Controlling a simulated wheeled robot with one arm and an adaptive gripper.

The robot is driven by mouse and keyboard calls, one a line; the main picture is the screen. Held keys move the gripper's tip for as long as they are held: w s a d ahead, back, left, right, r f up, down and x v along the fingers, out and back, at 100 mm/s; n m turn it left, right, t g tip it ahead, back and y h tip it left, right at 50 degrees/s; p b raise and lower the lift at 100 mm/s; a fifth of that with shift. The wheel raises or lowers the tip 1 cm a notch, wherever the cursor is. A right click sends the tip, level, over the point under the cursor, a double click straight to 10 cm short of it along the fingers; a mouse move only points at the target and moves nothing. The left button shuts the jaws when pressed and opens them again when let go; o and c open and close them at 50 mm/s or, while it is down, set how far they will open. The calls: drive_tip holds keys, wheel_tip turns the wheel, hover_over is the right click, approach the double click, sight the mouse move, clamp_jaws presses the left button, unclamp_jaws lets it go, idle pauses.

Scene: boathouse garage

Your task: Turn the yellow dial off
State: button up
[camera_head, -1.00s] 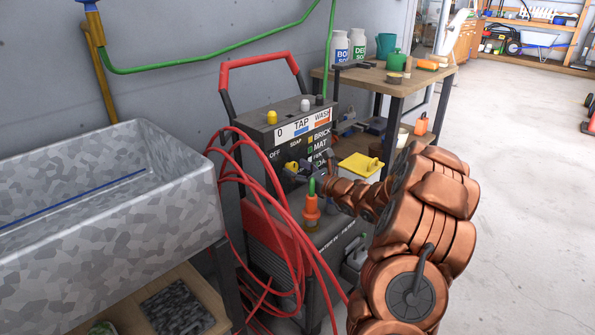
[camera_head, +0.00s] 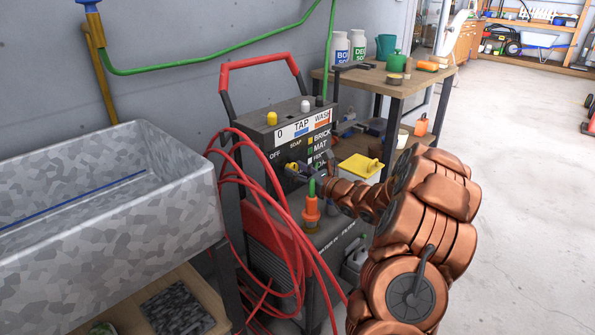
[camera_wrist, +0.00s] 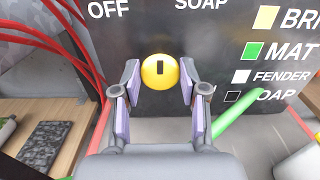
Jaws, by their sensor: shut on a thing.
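The yellow dial (camera_wrist: 160,71) is on the dark front panel of the washer (camera_head: 290,133). A black mark on its face stands upright, below and between the OFF and SOAP labels.
Red hose (camera_head: 233,165) loops hang left of the panel. A grey sink (camera_head: 200,200) stands at the left. A wooden workbench (camera_head: 420,78) stands behind. Open floor lies to the right.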

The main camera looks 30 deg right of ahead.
drive_tip(key=shift+a+n+p, duration=0.1)
drive_tip(key=shift+n+p, duration=0.55)
drive_tip(key=shift+n, duration=0.05)
drive_tip(key=shift+f+n+b, duration=0.15)
drive_tip(key=shift+n+b, duration=0.25)
drive_tip(key=shift+n, duration=0.9)
drive_tip(key=n+b, duration=0.6)
drive_tip(key=b, duration=0.2)
drive_tip(key=shift+a, duration=0.1)
drive_tip(key=o, duration=1.1)
